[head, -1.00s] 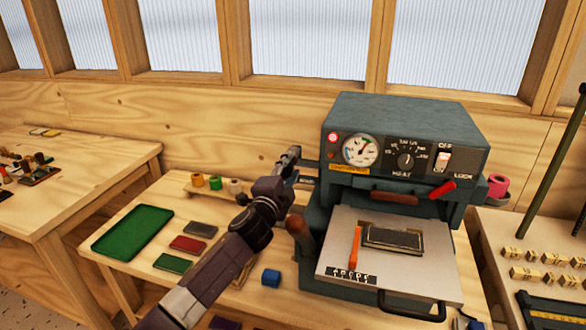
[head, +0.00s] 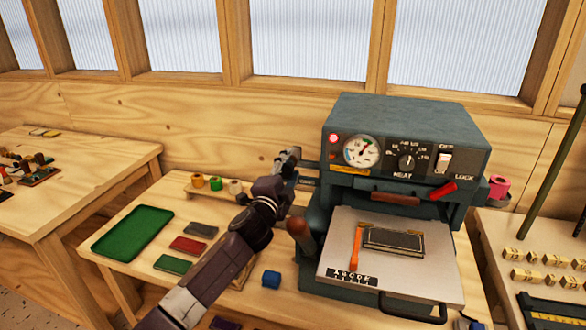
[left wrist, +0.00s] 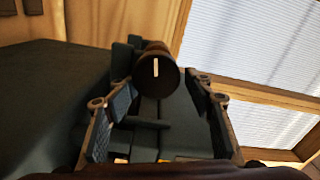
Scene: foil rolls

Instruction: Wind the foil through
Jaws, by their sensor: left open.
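The grey-green foil press (head: 405,112) stands on the wooden bench, with a gauge, a heat dial and a switch on its front. My left gripper (head: 291,158) is at the upper left side of the press. In the left wrist view, my left gripper (left wrist: 160,100) is open, its fingers apart on either side of a black round knob (left wrist: 155,70) with a white mark. I cannot tell whether either finger touches the knob. A pink foil roll (head: 498,186) sits on the right side of the press. My right gripper is not in view.
Orange (head: 198,181), green (head: 215,183) and white (head: 235,187) rolls stand on a small rack. A green tray (head: 132,233) and coloured blocks lie left of the press. A blue roll (head: 271,278) lies near its front left. A dark booklet (head: 393,240) lies on the press plate.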

